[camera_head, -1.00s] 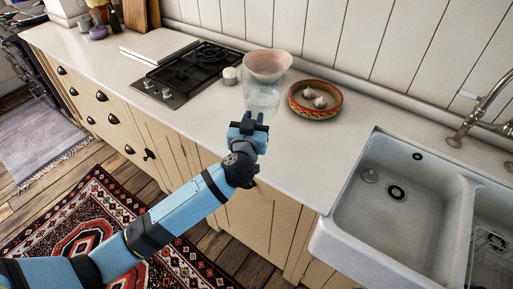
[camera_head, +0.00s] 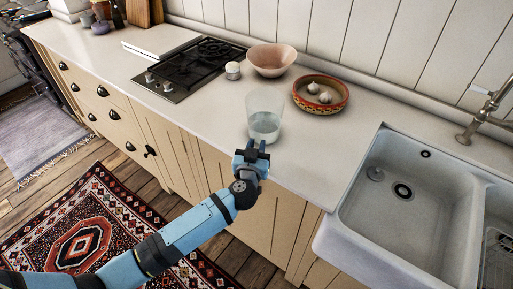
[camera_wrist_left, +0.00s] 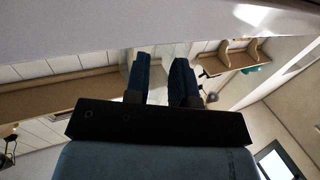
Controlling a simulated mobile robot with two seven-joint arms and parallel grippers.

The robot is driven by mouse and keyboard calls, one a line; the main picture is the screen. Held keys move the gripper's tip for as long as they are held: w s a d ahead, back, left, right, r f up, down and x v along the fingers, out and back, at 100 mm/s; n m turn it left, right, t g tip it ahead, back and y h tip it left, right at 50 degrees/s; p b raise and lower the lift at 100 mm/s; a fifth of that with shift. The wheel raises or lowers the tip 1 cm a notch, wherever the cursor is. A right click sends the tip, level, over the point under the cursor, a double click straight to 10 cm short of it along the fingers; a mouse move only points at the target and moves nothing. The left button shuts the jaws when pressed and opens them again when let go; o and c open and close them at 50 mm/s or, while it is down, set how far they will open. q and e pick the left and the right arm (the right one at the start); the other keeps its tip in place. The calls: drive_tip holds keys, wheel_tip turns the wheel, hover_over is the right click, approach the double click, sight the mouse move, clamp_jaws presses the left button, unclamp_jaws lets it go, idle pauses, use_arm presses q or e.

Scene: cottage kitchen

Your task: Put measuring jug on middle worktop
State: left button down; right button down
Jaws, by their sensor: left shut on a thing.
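The measuring jug (camera_head: 264,122) is a clear glass vessel, upright, near the front edge of the pale worktop (camera_head: 205,125), between the hob and the sink. My left gripper (camera_head: 257,147) is shut on the jug's near side, low down. I cannot tell whether the jug's base touches the worktop. In the left wrist view my two dark fingers (camera_wrist_left: 161,80) have a pale, see-through part of the jug (camera_wrist_left: 168,52) between and beyond them. My right gripper is not in view.
A pink bowl (camera_head: 271,62) and a patterned dish (camera_head: 320,96) with garlic stand behind the jug. A small white pot (camera_head: 232,71) is beside the black hob (camera_head: 190,66). The white sink (camera_head: 395,205) lies to the right. Worktop left of the jug is clear.

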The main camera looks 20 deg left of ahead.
use_arm(q)
drive_tip(key=shift+r, duration=0.15)
drive_tip(key=c, duration=1.4)
unclamp_jaws()
drive_tip(key=shift+f, duration=0.2)
drive_tip(key=o, duration=0.4)
drive_tip(key=shift+o, duration=0.2)
drive_tip(key=shift+r, duration=0.1)
